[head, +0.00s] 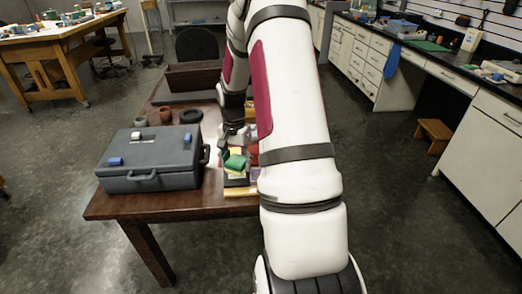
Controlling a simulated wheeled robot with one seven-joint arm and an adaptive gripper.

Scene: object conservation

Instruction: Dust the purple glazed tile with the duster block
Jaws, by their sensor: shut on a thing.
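My gripper (235,148) points down over the near middle of the wooden table. It is shut on a small green and yellow block (237,161), which looks like the duster block. The block is tilted and sits over a dark tray or base (235,182). A small purple patch (256,173), perhaps the purple glazed tile, shows just right of the block. My arm hides most of it. I cannot tell whether the block touches a tile.
A grey toolbox (150,180) with a handle stands left of my gripper on the wooden table (190,205). A yellow bar (241,191) lies near the front edge. A brown box (192,77) is at the back.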

